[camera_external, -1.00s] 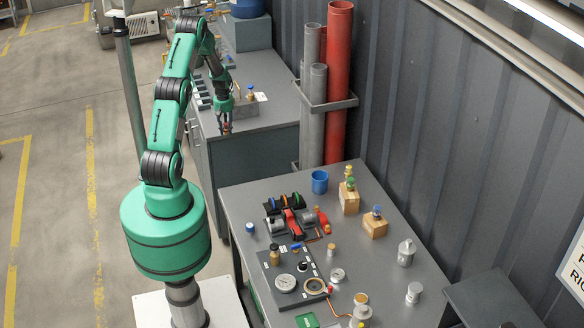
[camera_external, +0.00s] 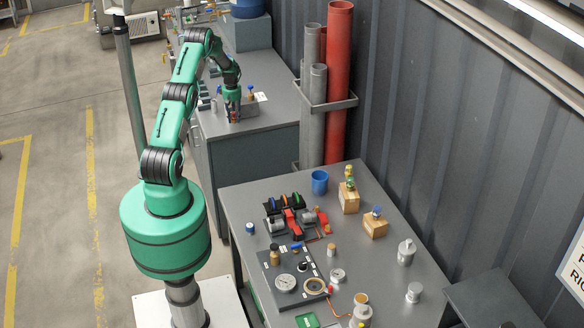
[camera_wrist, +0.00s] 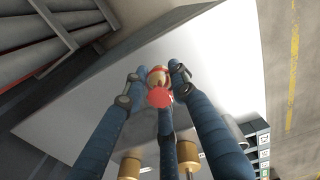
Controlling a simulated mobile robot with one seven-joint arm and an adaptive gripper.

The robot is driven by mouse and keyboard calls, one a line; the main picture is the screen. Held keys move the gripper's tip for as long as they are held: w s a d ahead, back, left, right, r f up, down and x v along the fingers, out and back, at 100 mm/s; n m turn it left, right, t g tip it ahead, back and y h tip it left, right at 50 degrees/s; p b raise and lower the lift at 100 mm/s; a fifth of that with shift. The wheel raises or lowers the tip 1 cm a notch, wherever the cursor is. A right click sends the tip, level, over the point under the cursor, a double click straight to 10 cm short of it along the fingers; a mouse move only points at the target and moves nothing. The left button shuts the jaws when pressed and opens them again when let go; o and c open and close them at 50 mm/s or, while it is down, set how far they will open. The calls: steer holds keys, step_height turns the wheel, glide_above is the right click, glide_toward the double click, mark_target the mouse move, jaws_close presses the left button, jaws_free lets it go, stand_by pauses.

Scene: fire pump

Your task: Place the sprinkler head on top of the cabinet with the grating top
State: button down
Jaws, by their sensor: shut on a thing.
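My gripper (camera_external: 233,117) is over the far grey bench, near its front edge. The wrist view shows its dark blue fingers (camera_wrist: 158,82) closed around a small brass-coloured piece with a red round end (camera_wrist: 159,97), which appears to be the sprinkler head. In the external view the fingers mostly hide it, leaving a small reddish spot. The bench top lies below it; I cannot tell the exact gap. I cannot make out a grating top on any cabinet in these views.
The far bench (camera_external: 262,136) carries a small tray with a blue-topped fitting (camera_external: 250,90). Upright red (camera_external: 338,80) and grey pipes stand in a rack against the wall. The near table (camera_external: 400,285) holds valves, gauges, wooden blocks and a blue cup (camera_external: 320,182). Open floor lies left.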

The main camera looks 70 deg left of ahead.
mark_target(236, 127)
steer(key=shift+w+a, duration=0.35)
steer(key=shift+a, duration=0.25)
steer(key=shift+f, duration=0.2)
steer(key=shift+f, duration=1.6)
steer(key=shift+f, duration=0.15)
steer(key=c, duration=1.4)
jaws_free()
steer(key=shift+d+r, duration=0.1)
steer(key=shift+r, duration=6.05)
